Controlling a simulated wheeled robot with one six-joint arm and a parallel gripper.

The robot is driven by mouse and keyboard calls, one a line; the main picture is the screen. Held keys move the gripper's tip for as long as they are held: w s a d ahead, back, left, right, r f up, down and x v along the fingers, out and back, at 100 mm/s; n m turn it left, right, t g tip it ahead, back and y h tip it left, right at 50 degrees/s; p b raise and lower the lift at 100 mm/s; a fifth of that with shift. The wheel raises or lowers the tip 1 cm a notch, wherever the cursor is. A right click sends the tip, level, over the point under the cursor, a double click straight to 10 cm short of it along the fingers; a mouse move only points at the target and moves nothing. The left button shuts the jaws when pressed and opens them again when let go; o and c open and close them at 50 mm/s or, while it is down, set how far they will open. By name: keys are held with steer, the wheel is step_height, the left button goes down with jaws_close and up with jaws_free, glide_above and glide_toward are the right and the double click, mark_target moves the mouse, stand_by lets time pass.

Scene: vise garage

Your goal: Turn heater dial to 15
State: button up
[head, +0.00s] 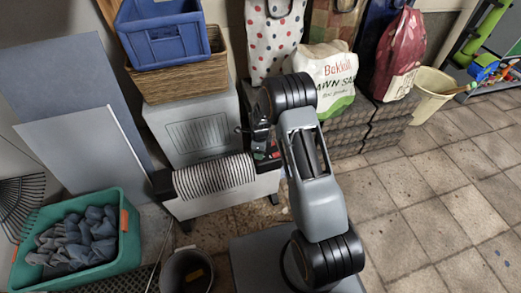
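The heater (214,177) is a low white unit with a pale ribbed top and dark end pieces, standing on the floor left of my arm. Its right end, with a small red part (275,153), is close beside my gripper (257,140). My gripper is dark and small in the head view, pointing down at that end of the heater. Its fingers are partly hidden by my arm, and I cannot tell whether they are open, shut or touching the heater. I cannot make out the dial or its setting.
A grey-white cabinet (200,135) stands behind the heater, with a wicker basket (182,80) and blue bin (162,37) on top. A teal crate of dark cloths (125,247) and a dark bucket (187,272) are at the front left. The tiled floor (440,205) at right is clear.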

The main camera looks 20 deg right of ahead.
step_height(320, 180, up, 14)
steer(key=p, duration=0.4)
steer(key=shift+f, duration=0.1)
stand_by(0.6)
steer(key=s+r+n+t+p, duration=0.1)
steer(key=s+r+n+p, duration=0.6)
steer(key=r, duration=0.9)
steer(key=s+r+n+t+p, duration=0.1)
steer(key=s+r+n+p, duration=0.7)
steer(key=r, duration=0.8)
steer(key=s+r+n+t+p, duration=0.1)
steer(key=s+r+n+p, duration=0.7)
steer(key=r+p, duration=0.4)
step_height(320, 180, up, 4)
steer(key=shift+f+n+t, duration=0.1)
steer(key=shift+n+t, duration=0.2)
